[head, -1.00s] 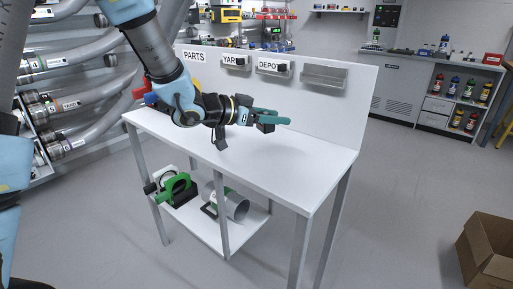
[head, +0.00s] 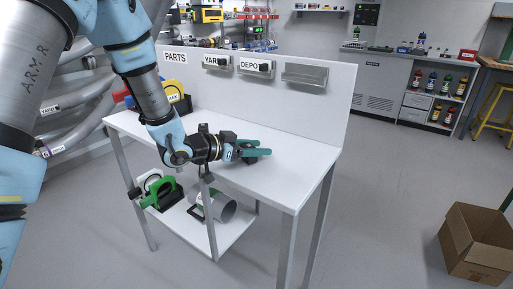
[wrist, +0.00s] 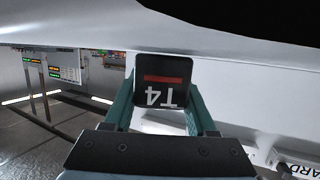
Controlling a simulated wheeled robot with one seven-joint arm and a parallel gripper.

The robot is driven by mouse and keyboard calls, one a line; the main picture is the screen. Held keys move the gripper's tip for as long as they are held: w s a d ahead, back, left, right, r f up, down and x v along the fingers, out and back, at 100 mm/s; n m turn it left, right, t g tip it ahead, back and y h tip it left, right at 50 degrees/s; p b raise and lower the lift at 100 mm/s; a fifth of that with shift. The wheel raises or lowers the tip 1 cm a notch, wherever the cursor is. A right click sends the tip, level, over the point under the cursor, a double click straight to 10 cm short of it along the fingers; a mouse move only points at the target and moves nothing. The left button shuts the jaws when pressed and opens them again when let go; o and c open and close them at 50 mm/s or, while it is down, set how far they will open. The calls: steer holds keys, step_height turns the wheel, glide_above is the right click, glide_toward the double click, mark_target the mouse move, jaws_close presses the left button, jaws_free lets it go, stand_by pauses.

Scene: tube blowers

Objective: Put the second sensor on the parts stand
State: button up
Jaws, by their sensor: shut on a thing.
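A black block marked T4 (wrist: 163,82), with a red stripe, is held between the two teal fingers of my gripper (wrist: 163,105) in the wrist view. In the head view my gripper (head: 257,153) is low over the white top of the parts stand (head: 296,178), near its middle. The fingers hide most of the block there; I cannot tell whether it touches the top. On the stand's back panel, small dark things sit in the YARD holder (head: 217,63) and the DEPOT holder (head: 257,68). The third holder (head: 304,75) looks empty.
A yellow and dark object (head: 177,97) stands at the stand's left end. A cardboard box (head: 477,243) is on the floor at right. The stand top's right part is clear.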

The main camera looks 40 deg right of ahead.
steer(key=o, duration=1.4)
steer(key=shift+f, duration=0.15)
steer(key=shift+r, duration=0.3)
steer(key=b+v, duration=0.1)
steer(key=v, duration=1.1)
steer(key=shift+f, duration=0.15)
steer(key=shift+a, duration=0.1)
